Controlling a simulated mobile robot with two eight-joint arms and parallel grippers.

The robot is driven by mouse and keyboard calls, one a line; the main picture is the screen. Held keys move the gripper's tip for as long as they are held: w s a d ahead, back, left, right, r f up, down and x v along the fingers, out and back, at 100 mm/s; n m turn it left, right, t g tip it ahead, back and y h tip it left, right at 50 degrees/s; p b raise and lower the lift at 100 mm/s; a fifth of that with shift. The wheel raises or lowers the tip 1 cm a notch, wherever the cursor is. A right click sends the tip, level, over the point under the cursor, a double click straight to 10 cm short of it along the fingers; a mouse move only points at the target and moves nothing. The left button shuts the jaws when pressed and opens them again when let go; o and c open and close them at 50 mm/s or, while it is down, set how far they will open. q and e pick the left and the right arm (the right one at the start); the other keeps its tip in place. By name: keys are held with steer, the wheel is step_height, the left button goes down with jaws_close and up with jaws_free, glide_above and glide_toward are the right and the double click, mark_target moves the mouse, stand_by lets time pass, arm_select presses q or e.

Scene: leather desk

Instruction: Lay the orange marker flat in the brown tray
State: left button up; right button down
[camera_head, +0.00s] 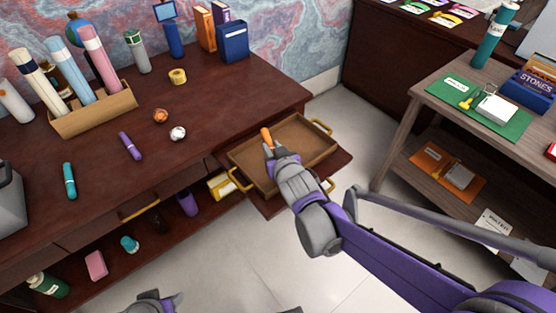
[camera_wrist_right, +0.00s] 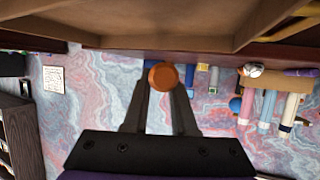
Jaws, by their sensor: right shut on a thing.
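The orange marker (camera_head: 266,136) is held at the tip of my right gripper (camera_head: 270,149), over the brown tray. In the right wrist view the orange marker (camera_wrist_right: 163,76) shows end-on as a round orange face between the two fingers of the right gripper (camera_wrist_right: 160,88). The brown tray (camera_head: 300,133) has yellow handles and rests on a pulled-out shelf beside the desk; its inside looks empty, though my arm hides part of it. I cannot tell whether the marker touches the tray. A grey and purple part of my left arm shows at the bottom edge; its fingers cannot be made out clearly.
On the dark desk (camera_head: 100,140) lie a teal marker (camera_head: 69,180), a purple marker (camera_head: 130,146), crumpled balls (camera_head: 178,133) and a yellow tape roll (camera_head: 178,76). A wooden holder (camera_head: 95,115) carries several tubes. A side table (camera_head: 430,115) stands at the right.

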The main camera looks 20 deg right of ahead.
steer(key=shift+f+b, duration=0.8)
steer(key=shift+f, duration=2.05)
steer(key=shift+f, duration=0.15)
steer(key=c, duration=0.7)
jaws_free()
